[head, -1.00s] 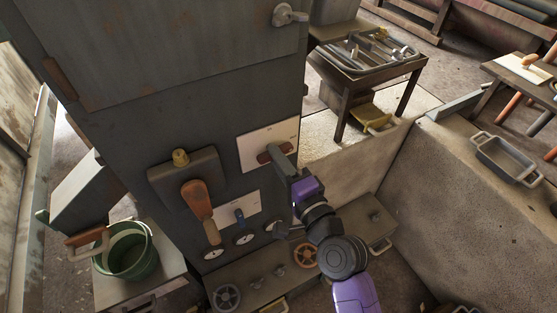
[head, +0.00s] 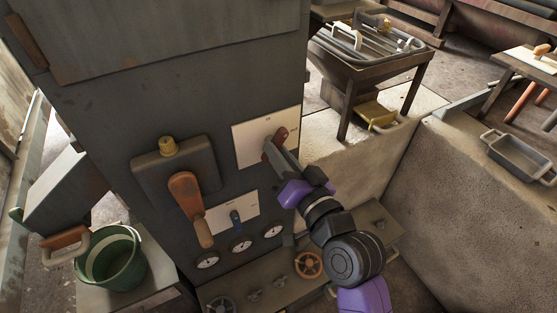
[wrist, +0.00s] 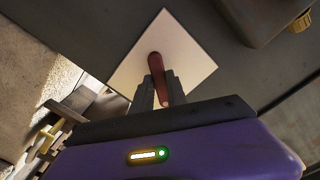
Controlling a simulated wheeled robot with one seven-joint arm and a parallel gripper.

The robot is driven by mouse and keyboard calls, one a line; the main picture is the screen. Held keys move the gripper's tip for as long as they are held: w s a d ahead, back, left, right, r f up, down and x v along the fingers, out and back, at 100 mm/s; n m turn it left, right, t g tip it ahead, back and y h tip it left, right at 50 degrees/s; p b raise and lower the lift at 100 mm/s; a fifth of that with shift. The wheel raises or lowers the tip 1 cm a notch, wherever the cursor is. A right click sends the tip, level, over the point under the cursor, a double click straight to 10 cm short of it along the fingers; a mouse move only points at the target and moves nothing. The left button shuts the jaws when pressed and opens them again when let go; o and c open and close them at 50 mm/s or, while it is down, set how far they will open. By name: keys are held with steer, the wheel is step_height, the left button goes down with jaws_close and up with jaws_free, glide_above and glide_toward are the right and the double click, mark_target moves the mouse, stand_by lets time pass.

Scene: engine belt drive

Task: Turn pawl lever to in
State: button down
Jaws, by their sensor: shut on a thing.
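The pawl lever (head: 281,136) is a dark red handle on a white plate (head: 250,134) on the front of the tall grey cabinet. It slants, its upper end to the right. The plate's small markings are too small to read. My gripper (head: 273,152) is shut on the lever and partly hides its lower end. In the wrist view, the red lever (wrist: 156,68) stands between the two grey fingers of my gripper (wrist: 161,92), with the white plate (wrist: 185,60) behind it.
Left of the plate is a larger orange-brown lever (head: 185,192) on a dark box. A green bucket (head: 112,262) stands at left, a stone block (head: 450,200) at right.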

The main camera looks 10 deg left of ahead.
steer(key=shift+f+n+b, duration=0.15)
steer(key=shift+n+b, duration=1.95)
steer(key=shift+n, duration=1.4)
steer(key=c, duration=1.3)
jaws_free()
steer(key=shift+w, duration=0.1)
steer(key=shift+d, duration=0.15)
steer(key=v, duration=0.7)
steer(key=shift+s+d, duration=0.15)
steer(key=shift+s, duration=0.2)
